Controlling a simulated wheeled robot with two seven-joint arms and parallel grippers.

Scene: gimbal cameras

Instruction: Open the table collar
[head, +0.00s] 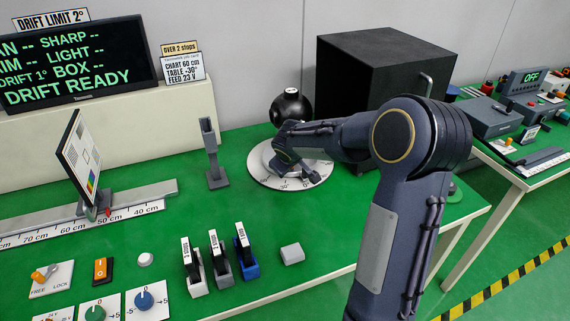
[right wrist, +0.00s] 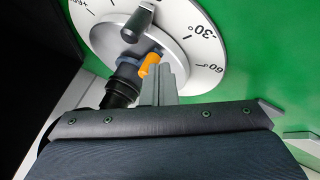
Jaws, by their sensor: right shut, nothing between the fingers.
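The round turntable (head: 262,167) is a white disc with angle marks on the green bench; in the right wrist view its marked rim (right wrist: 205,70) fills the top. A dark grey peg (right wrist: 138,24) stands on its silver hub. Beside the hub are a blue-grey collar (right wrist: 128,68) and a small orange lever (right wrist: 149,63). My right gripper (right wrist: 162,72) is shut and empty, its grey fingers right by the orange lever; I cannot tell whether they touch. In the head view my right arm hides much of the disc. My left gripper is out of view.
A black ball-shaped device (head: 290,106) stands behind the disc, and a large black box (head: 375,75) behind my arm. A grey post (head: 213,155) stands left of the disc. Several small blocks and knobs line the bench front. A second bench (head: 520,165) is at right.

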